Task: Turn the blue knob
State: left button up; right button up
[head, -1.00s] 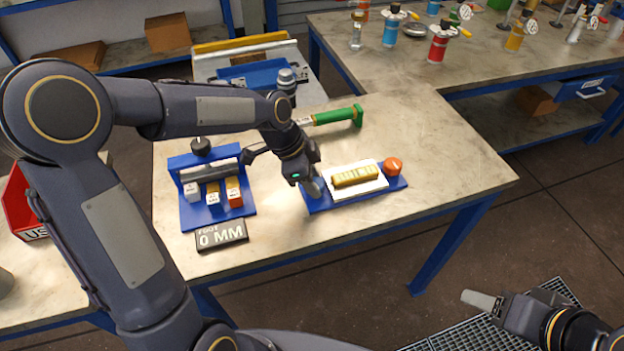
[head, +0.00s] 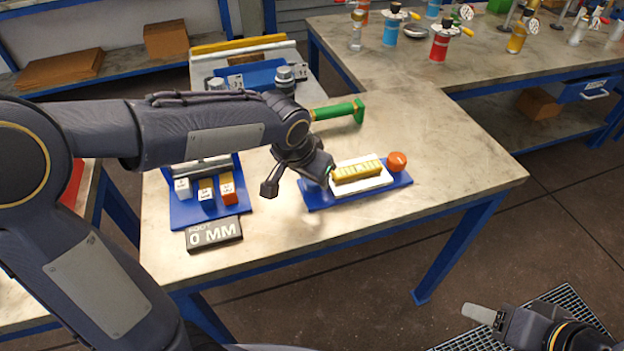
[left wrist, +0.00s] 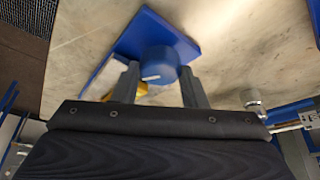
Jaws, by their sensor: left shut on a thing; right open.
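The blue knob (left wrist: 158,64), round with a white mark on its face, stands on a blue base plate (left wrist: 143,28). In the left wrist view it sits between the two fingers of my left gripper (left wrist: 160,82), which is shut on it. In the head view my left gripper (head: 318,172) covers the knob at the left end of the base plate (head: 375,193). That plate also carries a white block with a gold ribbed piece (head: 357,170) and an orange-red knob (head: 397,161). My right gripper (head: 480,314) is open and empty, low at the right, away from the table.
A green-handled tool (head: 338,111) lies behind. The table's front right (head: 450,190) is clear. Flanged vessels (head: 438,42) stand on the back table.

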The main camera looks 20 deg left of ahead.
pick_arm(q)
jog(key=shift+d+n+y+b, duration=0.1)
jog(key=shift+n+y+b, duration=0.65)
jog(key=shift+n, duration=0.85)
jog(key=shift+s, duration=0.1)
jog(key=o, duration=1)
jog(key=shift+c, duration=0.2)
jog(key=shift+r, duration=0.1)
jog(key=shift+s+r, duration=0.1)
jog(key=shift+r, duration=0.3)
jog(key=v, duration=0.6)
jog(key=shift+s+r+p, duration=0.3)
